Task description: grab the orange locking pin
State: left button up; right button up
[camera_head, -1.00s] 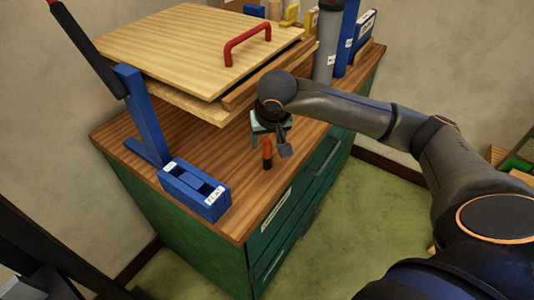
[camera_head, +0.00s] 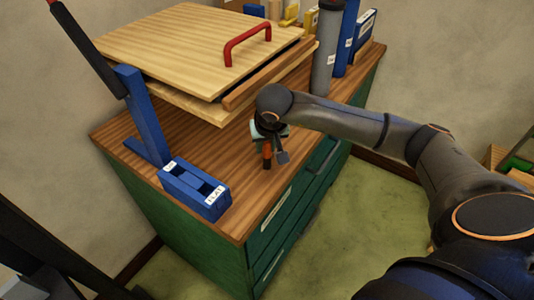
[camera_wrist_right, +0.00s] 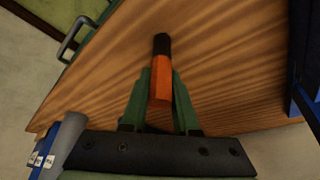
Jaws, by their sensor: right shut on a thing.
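The locking pin, orange with a black end, shows in the head view (camera_head: 267,154) near the front edge of the wooden bench top, below my right gripper. It also shows in the right wrist view (camera_wrist_right: 160,82) between the two green fingers. My right gripper (camera_head: 273,151) is shut on the pin, with a finger on each side of it; its fingertips also show in the wrist view (camera_wrist_right: 160,88). In the head view the pin looks upright, its lower end at the bench top. Whether it touches the wood I cannot tell. My left gripper is not in view.
A blue two-slot block (camera_head: 194,190) with labels stands left of the pin. A wooden press with a red handle (camera_head: 247,44) stands behind it. A grey cylinder (camera_head: 326,52) and blue binders stand at the back right. The green cabinet (camera_head: 190,232) has drawer handles.

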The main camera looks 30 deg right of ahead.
grip_shut()
jog(key=shift+r, duration=0.15)
jog(key=shift+r, duration=0.5)
jog(key=s+a+r+p, duration=0.1)
jog(key=s+a+p, duration=0.1)
jog(key=s, duration=0.6)
jog(key=s+a+r+p, duration=0.1)
jog(key=s+a+p, duration=0.1)
jog(key=s+a, duration=0.3)
jog(key=s, duration=0.3)
jog(key=shift+s+r, duration=0.15)
jog(key=shift+s, duration=0.15)
